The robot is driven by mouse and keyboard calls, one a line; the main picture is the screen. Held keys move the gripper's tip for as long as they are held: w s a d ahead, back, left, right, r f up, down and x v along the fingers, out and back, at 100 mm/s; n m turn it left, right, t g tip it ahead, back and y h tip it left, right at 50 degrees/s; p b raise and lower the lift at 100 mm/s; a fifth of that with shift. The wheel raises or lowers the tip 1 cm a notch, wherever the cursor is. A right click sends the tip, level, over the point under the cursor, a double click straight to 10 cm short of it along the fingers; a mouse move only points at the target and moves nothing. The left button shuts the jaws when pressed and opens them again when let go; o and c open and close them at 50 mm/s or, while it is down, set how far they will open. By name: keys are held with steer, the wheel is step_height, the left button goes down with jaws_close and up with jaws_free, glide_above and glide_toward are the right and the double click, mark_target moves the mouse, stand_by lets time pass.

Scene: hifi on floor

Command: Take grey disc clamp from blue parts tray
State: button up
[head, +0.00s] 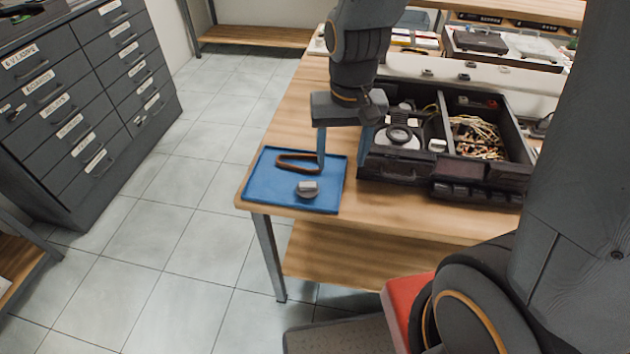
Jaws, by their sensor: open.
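The blue parts tray (262,192) lies on the near left corner of the wooden table. The grey disc clamp (307,188) sits in it, toward the front right. A brown loop (298,156), like a belt, lies behind the clamp in the same tray. My gripper (343,158) points down over the tray's right edge, behind and to the right of the clamp. Its blue fingers are spread wide and hold nothing. The left finger is in front of part of the loop. The right finger is beside the black case. How high the fingertips are above the tray is hard to tell.
An open black case (470,182) with a round device, cables and small parts stands right of the tray. Turntables and boxes stand on the back surface. A dark drawer cabinet (80,105) is at the left. The tiled floor (185,235) between cabinet and table is clear.

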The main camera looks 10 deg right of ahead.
steer(key=m, duration=0.1)
glide_above(308, 185)
step_height(308, 185, down, 3)
steer(key=shift+f+g, duration=0.1)
steer(key=shift+g, duration=0.3)
steer(key=shift+a+f, duration=0.2)
steer(key=shift+w+d+f+p, duration=0.1)
steer(key=shift+f+p, duration=0.35)
steer(key=shift+f, duration=1.45)
steer(key=shift+d+f+p, duration=0.1)
steer(key=shift+f+p, duration=0.3)
steer(key=shift+f, duration=1.45)
steer(key=c, duration=0.8)
